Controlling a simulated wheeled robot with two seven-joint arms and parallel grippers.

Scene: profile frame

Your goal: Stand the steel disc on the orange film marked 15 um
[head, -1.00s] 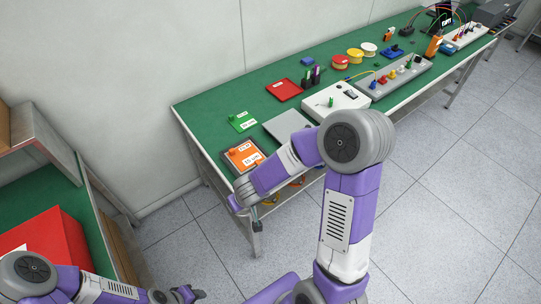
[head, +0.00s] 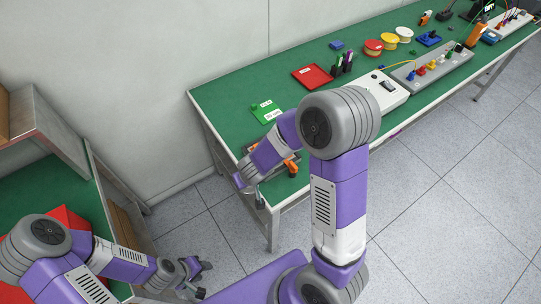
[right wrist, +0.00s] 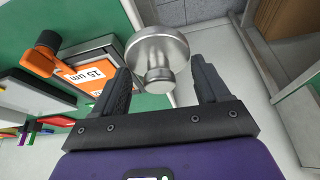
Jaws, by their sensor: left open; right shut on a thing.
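In the right wrist view the steel disc (right wrist: 157,48) is a round plate with a short knob between my right gripper's (right wrist: 160,82) fingers. That gripper is shut on it. The disc hangs beside the table's near edge. The orange film marked 15 um (right wrist: 88,76) lies on the table to the left of the disc, apart from it, with an orange knob-like part on it. In the head view the orange film (head: 291,167) is mostly hidden by my right arm, and the right gripper is largely hidden too. My left gripper (head: 200,275) is open and empty at the lower left, away from the table.
A shelf unit with a red box (head: 68,216) is at left.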

